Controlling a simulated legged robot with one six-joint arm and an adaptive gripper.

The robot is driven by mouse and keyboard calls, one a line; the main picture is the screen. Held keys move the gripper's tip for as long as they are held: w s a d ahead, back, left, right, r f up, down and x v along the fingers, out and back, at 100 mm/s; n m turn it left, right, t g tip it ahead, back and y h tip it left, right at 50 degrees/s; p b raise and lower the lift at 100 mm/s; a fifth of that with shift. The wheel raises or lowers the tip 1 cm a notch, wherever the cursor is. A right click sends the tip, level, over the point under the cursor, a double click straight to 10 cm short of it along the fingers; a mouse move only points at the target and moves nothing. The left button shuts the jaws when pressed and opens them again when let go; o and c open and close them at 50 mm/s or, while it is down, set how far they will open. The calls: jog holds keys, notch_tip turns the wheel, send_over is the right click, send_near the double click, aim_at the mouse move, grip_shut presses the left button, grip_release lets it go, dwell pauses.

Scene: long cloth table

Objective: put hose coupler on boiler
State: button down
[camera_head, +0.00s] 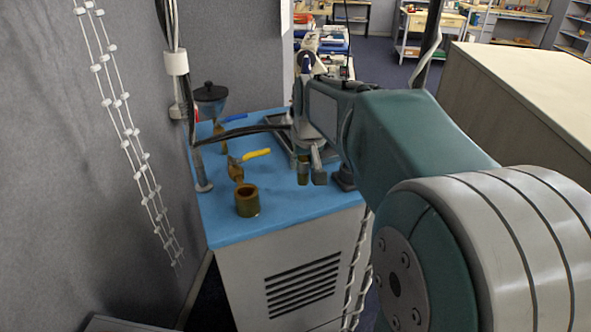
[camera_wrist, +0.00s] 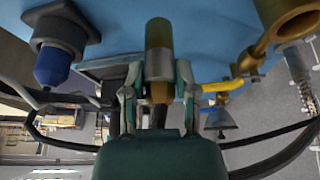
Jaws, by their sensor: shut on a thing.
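My gripper (camera_head: 312,170) is over the right part of the blue top of a grey vented cabinet (camera_head: 300,285), which looks like the boiler. It is shut on an olive-brass cylinder (camera_head: 303,171), apparently the hose coupler. In the wrist view, the coupler (camera_wrist: 158,36) shows between the two fingers of my gripper (camera_wrist: 158,88), with a grey band around its middle and brass at its near end. Its far end points toward the blue top (camera_wrist: 215,30). I cannot tell whether it touches the top.
A hollow brass cup (camera_head: 248,204) stands at the cabinet's front. A dark flanged fitting with a blue nozzle (camera_wrist: 55,65) is beside my gripper. A wall borders the left.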

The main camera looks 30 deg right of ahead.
aim_at(302, 175)
jog(key=shift+s+x, duration=0.15)
jog(key=shift+x, duration=0.85)
jog(key=shift+s+x, duration=0.2)
jog(key=shift+x, duration=0.75)
jog(key=shift+f, duration=0.2)
jog(key=shift+c, duration=1.9)
grip_release()
jog(key=v, duration=1.2)
jog(key=s+a+f+n, duration=0.1)
jog(key=s+a+f, duration=0.4)
jog(key=s, duration=0.4)
jog(key=s+a+f+n+t+y, duration=0.1)
jog(key=s+a+f, duration=0.4)
jog(key=s+a, duration=0.2)
jog(key=shift+s+f+n, duration=0.3)
jog(key=shift+s+f, duration=0.05)
jog(key=shift+s, duration=0.6)
